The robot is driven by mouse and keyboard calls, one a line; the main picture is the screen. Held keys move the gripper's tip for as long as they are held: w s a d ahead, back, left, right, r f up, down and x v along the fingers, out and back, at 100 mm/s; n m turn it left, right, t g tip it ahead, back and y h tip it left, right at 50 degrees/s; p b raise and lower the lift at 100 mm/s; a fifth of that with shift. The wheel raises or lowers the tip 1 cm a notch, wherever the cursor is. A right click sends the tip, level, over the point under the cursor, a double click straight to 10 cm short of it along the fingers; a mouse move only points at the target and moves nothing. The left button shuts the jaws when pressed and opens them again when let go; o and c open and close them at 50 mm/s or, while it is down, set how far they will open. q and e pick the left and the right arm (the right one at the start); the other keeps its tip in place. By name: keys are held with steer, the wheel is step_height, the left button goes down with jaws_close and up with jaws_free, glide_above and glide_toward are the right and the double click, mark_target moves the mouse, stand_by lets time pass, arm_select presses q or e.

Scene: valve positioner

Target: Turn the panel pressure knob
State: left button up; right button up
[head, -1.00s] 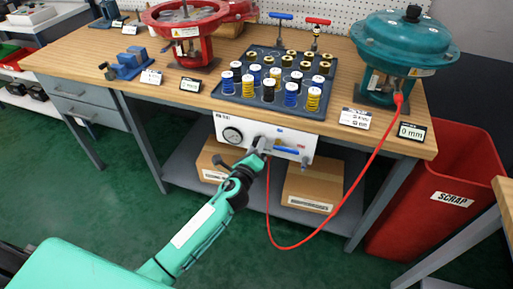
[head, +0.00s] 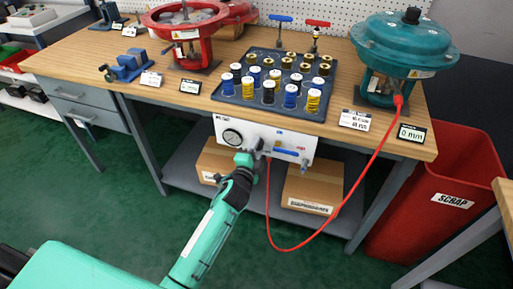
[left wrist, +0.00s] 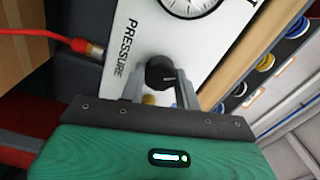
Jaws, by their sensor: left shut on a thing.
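The white control panel (head: 290,137) hangs under the front edge of the workbench. It carries a round gauge (head: 232,137) and a blue lever (head: 286,152). In the left wrist view the black pressure knob (left wrist: 160,73) sits beside the word PRESSURE, with the gauge (left wrist: 188,5) above it. My left gripper (head: 254,150) reaches the panel from below. In the left wrist view its fingers (left wrist: 160,88) stand on both sides of the knob and are shut on it. In the head view the gripper mostly hides the knob. My right gripper is not in view.
A red hose (head: 340,205) loops from the panel to the teal actuator (head: 405,45) on the bench. A tray of spools (head: 235,99) stands above the panel. Cardboard boxes (head: 312,188) sit on the lower shelf. A red scrap bin (head: 455,165) stands at the right.

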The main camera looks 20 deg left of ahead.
arm_select(q)
steer(key=shift+a+n+p, duration=0.15)
steer(key=shift+n+p, duration=4.25)
steer(key=shift+n, duration=10.6)
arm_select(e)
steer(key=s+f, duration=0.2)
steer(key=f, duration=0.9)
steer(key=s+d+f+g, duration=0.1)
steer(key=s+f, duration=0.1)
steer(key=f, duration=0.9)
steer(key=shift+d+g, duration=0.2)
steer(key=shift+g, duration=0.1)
